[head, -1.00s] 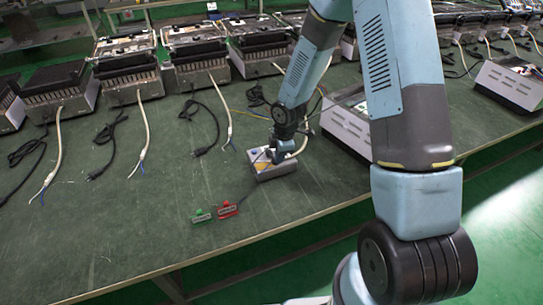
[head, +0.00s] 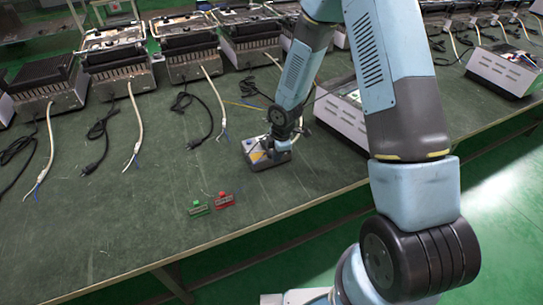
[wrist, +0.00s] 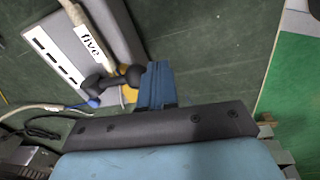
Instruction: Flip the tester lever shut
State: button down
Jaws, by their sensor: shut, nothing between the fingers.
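The tester (head: 265,163) is a small grey box with a yellow patch on top, standing on the green bench in the head view. My gripper (head: 278,148) is shut and empty, pointing down at the tester's right part and hiding some of it. In the wrist view the closed blue fingers of my gripper (wrist: 158,82) are beside a dark, round-ended lever (wrist: 130,76), close to it; I cannot tell whether they touch. A yellow patch (wrist: 129,95) shows under the lever. Most of the tester is hidden there. The lever's exact angle is unclear.
Green (head: 199,208) and red (head: 224,200) clips lie in front. Several heaters with cables line the back. The bench's left front is clear.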

jog(key=shift+r, duration=0.1)
jog(key=s+d+r, duration=0.5)
jog(key=s+r, duration=0.2)
jog(key=s, duration=0.2)
dwell(0.4)
dwell(0.4)
